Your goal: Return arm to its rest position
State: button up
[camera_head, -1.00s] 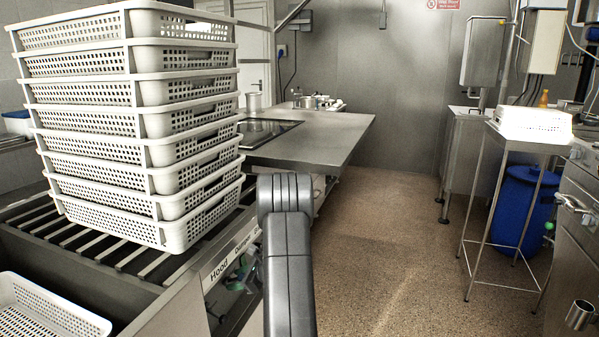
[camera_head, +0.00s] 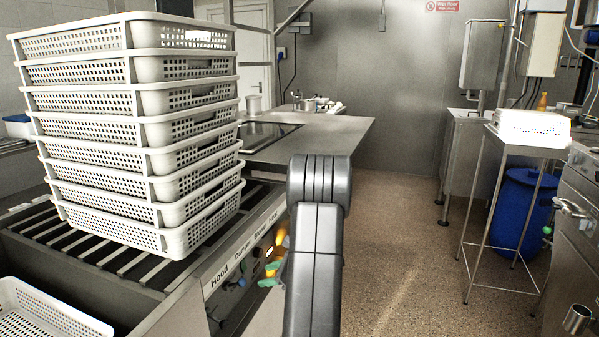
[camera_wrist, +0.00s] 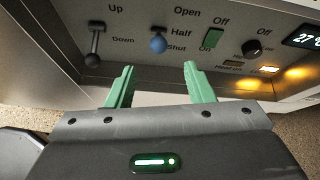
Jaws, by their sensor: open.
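My gripper shows in the wrist view (camera_wrist: 157,85) with its two green fingers apart and nothing between them. It is in front of a control panel (camera_wrist: 140,50) with a grey lever, a blue knob, a green switch, a black dial and lit orange lamps. In the head view my dark arm rises at the centre, and a small green part of the gripper (camera_head: 272,274) shows just left of it, beside the panel (camera_head: 250,262). The arm hides part of the panel's right end.
A tall stack of white perforated baskets (camera_head: 150,130) stands on the slatted rack (camera_head: 85,255) at left. Another white basket (camera_head: 45,318) is at lower left. A steel counter (camera_head: 310,140) lies behind. A blue bin (camera_head: 520,215) and a steel stand (camera_head: 478,215) are at right. The floor between is clear.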

jog(key=b+x, duration=0.2)
jog(key=x, duration=1.2)
jog(key=shift+f, duration=0.25)
jog(key=shift+s+d+f+y+b, duration=0.15)
jog(key=shift+d+y+b, duration=0.25)
jog(key=shift+b, duration=0.5)
jog(key=s+d+t+y+b, duration=0.1)
jog(key=s+d+y+b, duration=0.1)
jog(key=d, duration=0.4)
jog(key=s+d+f+t+y+b, duration=0.1)
jog(key=s+d+y+b, duration=0.2)
jog(key=d+b, duration=0.2)
jog(key=shift+d+f, duration=0.3)
jog(key=shift+d, duration=0.75)
jog(key=shift+a, duration=0.1)
